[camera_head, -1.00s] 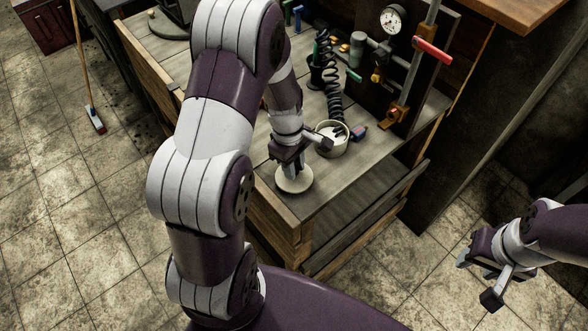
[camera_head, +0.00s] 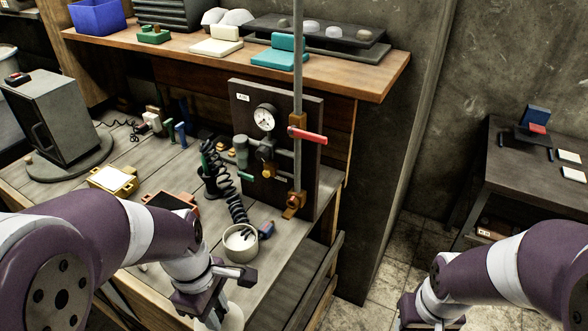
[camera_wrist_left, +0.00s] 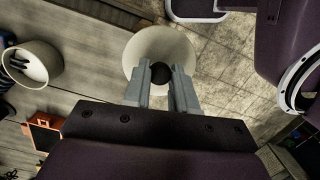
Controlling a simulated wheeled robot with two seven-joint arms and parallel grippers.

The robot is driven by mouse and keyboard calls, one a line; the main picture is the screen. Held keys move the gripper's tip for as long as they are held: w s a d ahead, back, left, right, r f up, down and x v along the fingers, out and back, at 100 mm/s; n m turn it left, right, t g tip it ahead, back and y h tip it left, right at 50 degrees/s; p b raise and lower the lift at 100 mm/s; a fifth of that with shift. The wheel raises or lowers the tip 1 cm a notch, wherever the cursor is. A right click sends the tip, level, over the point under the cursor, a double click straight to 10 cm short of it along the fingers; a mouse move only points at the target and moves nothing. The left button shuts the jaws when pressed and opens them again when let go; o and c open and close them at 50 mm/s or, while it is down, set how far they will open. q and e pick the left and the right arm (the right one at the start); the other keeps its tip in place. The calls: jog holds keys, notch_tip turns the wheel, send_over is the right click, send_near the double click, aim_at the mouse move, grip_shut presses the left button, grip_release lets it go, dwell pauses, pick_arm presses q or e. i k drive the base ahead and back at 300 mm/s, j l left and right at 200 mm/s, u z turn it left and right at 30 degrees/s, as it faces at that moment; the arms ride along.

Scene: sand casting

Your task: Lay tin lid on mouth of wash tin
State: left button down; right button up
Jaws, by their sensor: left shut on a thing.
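The tin lid (camera_wrist_left: 165,45) is a cream round disc with a dark knob (camera_wrist_left: 160,73). My left gripper (camera_wrist_left: 160,90) is shut on that knob. The wash tin (camera_head: 240,245) is a cream round cup, upright and open on the bench, just beyond the gripper. It also shows in the left wrist view (camera_wrist_left: 48,68), left of the lid and apart from it, with dark shapes inside. My right gripper (camera_head: 425,315) is cut off at the bottom.
A small blue-and-red object (camera_head: 266,230) stands right beside the tin. A coiled black hose (camera_head: 232,190) and a gauge panel (camera_head: 268,120) stand behind it. An orange-brown tray (camera_head: 170,200) lies to the left. The bench front edge lies near the lid.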

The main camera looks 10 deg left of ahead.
aim_at(240, 238)
jog(key=k, duration=0.95)
